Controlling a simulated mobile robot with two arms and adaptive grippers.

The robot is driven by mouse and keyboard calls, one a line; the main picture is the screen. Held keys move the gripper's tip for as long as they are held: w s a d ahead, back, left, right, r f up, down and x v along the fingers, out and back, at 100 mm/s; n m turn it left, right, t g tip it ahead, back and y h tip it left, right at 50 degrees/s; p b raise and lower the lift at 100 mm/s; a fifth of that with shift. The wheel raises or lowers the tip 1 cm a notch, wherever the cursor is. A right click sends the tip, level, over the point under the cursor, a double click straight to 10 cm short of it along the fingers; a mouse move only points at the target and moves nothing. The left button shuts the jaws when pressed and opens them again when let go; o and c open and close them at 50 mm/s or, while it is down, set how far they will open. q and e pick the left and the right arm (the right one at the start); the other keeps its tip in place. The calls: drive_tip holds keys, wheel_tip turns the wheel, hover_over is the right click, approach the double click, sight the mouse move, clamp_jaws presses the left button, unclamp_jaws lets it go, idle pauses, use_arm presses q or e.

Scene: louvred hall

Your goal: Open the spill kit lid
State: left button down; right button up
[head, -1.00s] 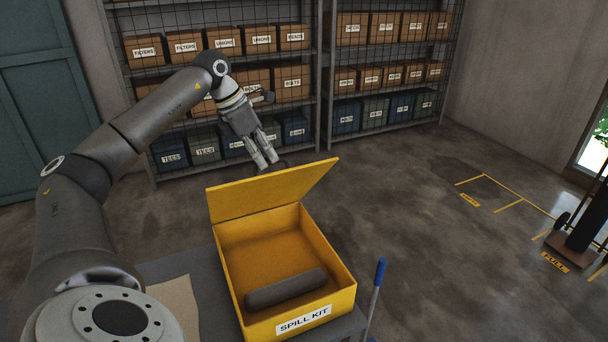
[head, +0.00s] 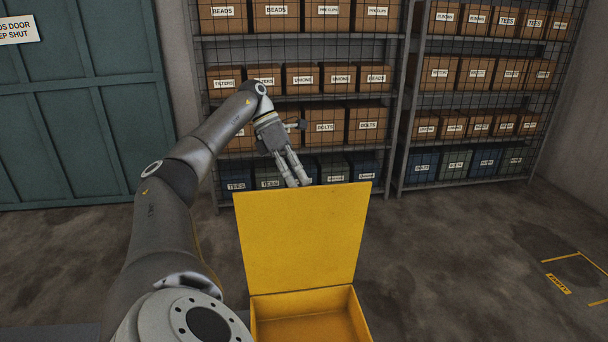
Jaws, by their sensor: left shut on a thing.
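The yellow spill kit box (head: 360,312) is at the bottom centre, its front cut off by the frame. Its lid (head: 302,238) stands raised at the back edge, and its inner face is toward me. My left gripper (head: 300,183) is shut on the lid at its top edge, and the lid partly hides the fingertips. My right gripper is not in view.
Shelving with labelled cartons and blue and green bins (head: 460,160) stands behind. A teal door (head: 75,110) is at the left. Open concrete floor (head: 450,270) lies right of the box.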

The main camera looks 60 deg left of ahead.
use_arm(q)
drive_tip(key=shift+a+f, duration=0.35)
drive_tip(key=shift+f, duration=0.35)
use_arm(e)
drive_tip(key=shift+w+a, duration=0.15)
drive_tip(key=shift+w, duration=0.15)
use_arm(q)
drive_tip(key=c, duration=1.7)
unclamp_jaws()
drive_tip(key=shift+c, duration=0.2)
drive_tip(key=shift+o, duration=1.1)
drive_tip(key=shift+w+a+f, duration=0.15)
drive_tip(key=shift+a, duration=0.15)
drive_tip(key=shift+w+a, duration=0.1)
drive_tip(key=shift+a, duration=0.1)
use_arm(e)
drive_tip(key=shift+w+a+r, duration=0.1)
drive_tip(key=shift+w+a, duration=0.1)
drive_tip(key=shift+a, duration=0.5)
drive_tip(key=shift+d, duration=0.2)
